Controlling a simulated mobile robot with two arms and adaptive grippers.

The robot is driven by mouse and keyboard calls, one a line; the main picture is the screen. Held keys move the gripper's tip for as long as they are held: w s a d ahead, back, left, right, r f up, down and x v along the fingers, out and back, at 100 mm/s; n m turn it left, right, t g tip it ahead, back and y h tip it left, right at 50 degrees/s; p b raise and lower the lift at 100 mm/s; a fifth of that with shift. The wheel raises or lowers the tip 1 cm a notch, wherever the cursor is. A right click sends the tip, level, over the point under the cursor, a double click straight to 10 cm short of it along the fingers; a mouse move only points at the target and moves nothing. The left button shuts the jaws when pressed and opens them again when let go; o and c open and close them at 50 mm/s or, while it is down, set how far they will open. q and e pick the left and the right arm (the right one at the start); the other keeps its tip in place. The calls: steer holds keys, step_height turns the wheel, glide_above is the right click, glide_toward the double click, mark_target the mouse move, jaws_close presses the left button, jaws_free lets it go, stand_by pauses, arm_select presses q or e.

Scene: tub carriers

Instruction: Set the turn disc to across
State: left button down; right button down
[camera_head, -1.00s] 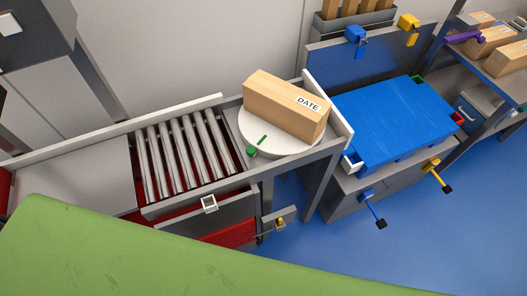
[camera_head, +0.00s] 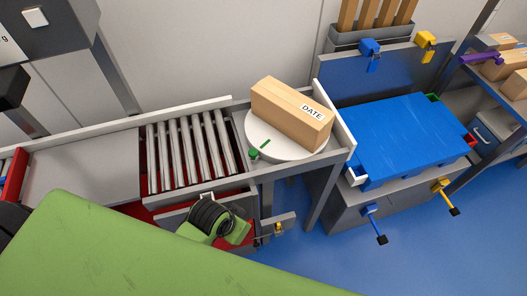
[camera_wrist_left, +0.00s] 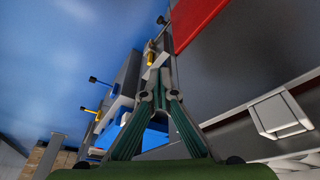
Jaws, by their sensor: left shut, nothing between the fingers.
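The turn disc (camera_head: 257,136) is a white round plate at the right end of the roller conveyor in the head view. A green knob (camera_head: 253,154) sits at its front-left rim, with a short green line beside it. A long brown box (camera_head: 287,110) labelled DATE lies on the disc and covers much of it. My left arm reaches in front of the conveyor, below and left of the disc. My left gripper (camera_wrist_left: 157,92) shows in the left wrist view, fingers together and empty, beside the grey drawer fronts. Its fingertips cannot be made out in the head view. My right gripper is not seen.
Metal rollers (camera_head: 187,150) lie left of the disc, behind a low rail. A blue-topped unit (camera_head: 405,135) with blue and yellow handles stands to the right. A drawer handle (camera_wrist_left: 280,115) is close to my left gripper. Blue floor is open at the lower right.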

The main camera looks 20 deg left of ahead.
arm_select(q)
steer(key=w+d+r+m+g+h, duration=0.1)
steer(key=w+d+r+m, duration=0.3)
steer(key=d+r+m, duration=0.3)
steer(key=w+d+r+m+g+h, duration=0.1)
steer(key=w+d+r+m, duration=0.25)
steer(key=d+r, duration=0.5)
steer(key=m+y, duration=0.7)
glide_toward(266, 154)
steer(key=s+d+r, duration=0.3)
steer(key=r, duration=0.1)
steer(key=x, duration=0.6)
steer(key=p+x, duration=0.1)
steer(key=x, duration=0.2)
steer(key=shift+s+f, duration=0.25)
steer(key=shift+s, duration=0.05)
steer(key=shift+w+a+p, duration=0.2)
steer(key=shift+a+p, duration=0.1)
steer(key=shift+a, duration=0.3)
steer(key=shift+w+a+p, duration=0.2)
steer(key=shift+a+p, duration=0.05)
steer(key=shift+a, duration=0.35)
steer(key=shift+w+a+f, duration=0.15)
steer(key=shift+a, duration=0.45)
steer(key=shift+a, duration=0.1)
steer(key=shift+a+m+p, duration=0.25)
steer(key=shift+m+p, duration=0.1)
steer(key=shift+p, duration=0.1)
